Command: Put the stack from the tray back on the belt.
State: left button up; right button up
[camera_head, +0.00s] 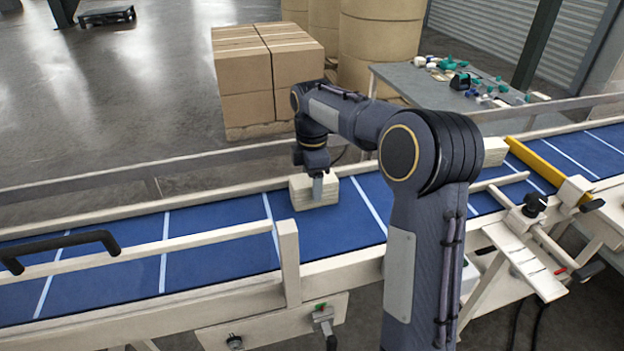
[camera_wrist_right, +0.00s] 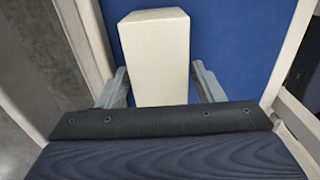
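A cream stack (camera_head: 305,194) sits on the blue belt (camera_head: 215,255), near its far rail. It also shows in the right wrist view as a pale block (camera_wrist_right: 155,55). My right gripper (camera_head: 317,187) reaches down over the stack from above. In the right wrist view its two grey fingers (camera_wrist_right: 158,88) stand on either side of the stack, with a narrow gap at the right finger, so it looks open around it. A flat cream tray-like board (camera_head: 527,262) at the belt's near right side is bare. My left gripper is not in view.
Another pale stack (camera_head: 495,150) shows partly behind my right arm on the belt. A yellow bar (camera_head: 546,172) crosses the belt at the right. Rails line both edges. Cartons (camera_head: 262,70) and a cluttered grey table (camera_head: 425,88) stand beyond. The left belt is clear.

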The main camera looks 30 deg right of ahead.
jog(key=shift+o, duration=0.9)
notch_tip(320, 180, up, 11)
jog(key=s+r+m+t+y, duration=0.1)
jog(key=s+r+m, duration=0.1)
jog(key=s+m, duration=0.35)
jog(key=s+a+f+m+t+y, duration=0.1)
jog(key=s+a+f+m, duration=0.3)
jog(key=s, duration=0.3)
jog(key=s+a+f+m+t+y, duration=0.1)
jog(key=s+a+f+m+t, duration=0.1)
jog(key=s, duration=0.6)
jog(key=s+a+f+m+t, duration=0.1)
jog(key=s+a+f+m, duration=0.4)
jog(key=s, duration=0.3)
jog(key=shift+s+a+f+m+t+y+p, duration=0.3)
jog(key=shift+f+m+y+p, duration=0.1)
jog(key=shift+f, duration=0.4)
